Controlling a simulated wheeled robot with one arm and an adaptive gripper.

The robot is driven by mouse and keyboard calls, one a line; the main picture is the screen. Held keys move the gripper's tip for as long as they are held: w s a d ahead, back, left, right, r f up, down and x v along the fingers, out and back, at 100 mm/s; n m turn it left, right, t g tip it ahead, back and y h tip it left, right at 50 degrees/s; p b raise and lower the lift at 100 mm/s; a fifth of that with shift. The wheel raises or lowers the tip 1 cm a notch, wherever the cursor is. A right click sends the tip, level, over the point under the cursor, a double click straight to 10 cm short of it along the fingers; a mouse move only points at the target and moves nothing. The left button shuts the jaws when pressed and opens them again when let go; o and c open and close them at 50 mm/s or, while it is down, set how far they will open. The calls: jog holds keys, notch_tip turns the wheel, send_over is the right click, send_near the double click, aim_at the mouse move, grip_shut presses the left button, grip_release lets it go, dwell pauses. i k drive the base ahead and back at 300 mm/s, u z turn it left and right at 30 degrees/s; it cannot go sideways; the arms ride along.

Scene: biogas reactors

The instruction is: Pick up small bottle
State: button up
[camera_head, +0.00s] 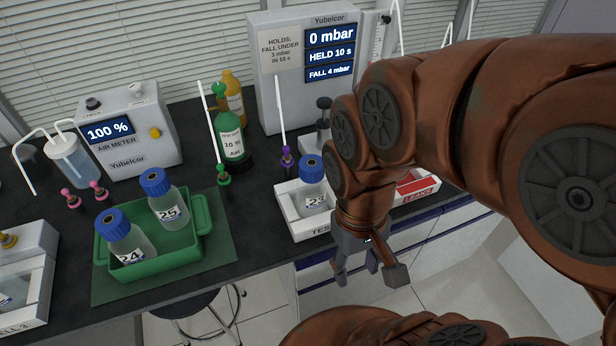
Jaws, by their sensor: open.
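Small bottles with blue caps stand on the dark bench. Bottle 24 (130,246) and bottle 25 (170,210) sit in a green tray (160,264) at the left, both tilted in the picture. Another small bottle (313,193), its label partly readable as 23, sits in a white holder (290,217) marked TES..., the rest of the word hidden. My gripper (368,278) points down with its fingers apart and empty. It appears in front of the bench edge, right of and below the holder. My arm hides the area right of the holder.
A green bottle (231,138) and a yellow bottle (232,97) stand behind the tray. An air meter (126,133) and a pressure unit (285,82) stand at the back. Upright white tubes with coloured fittings rise nearby. A red-labelled tray (416,187) lies right, partly hidden. A stool (205,318) stands below.

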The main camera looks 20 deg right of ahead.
aim_at(311, 198)
jog(key=z, duration=2.8)
jog(key=k, duration=1.9)
jog(key=u, duration=1.65)
jog(key=i, duration=0.5)
jog(key=u, duration=0.1)
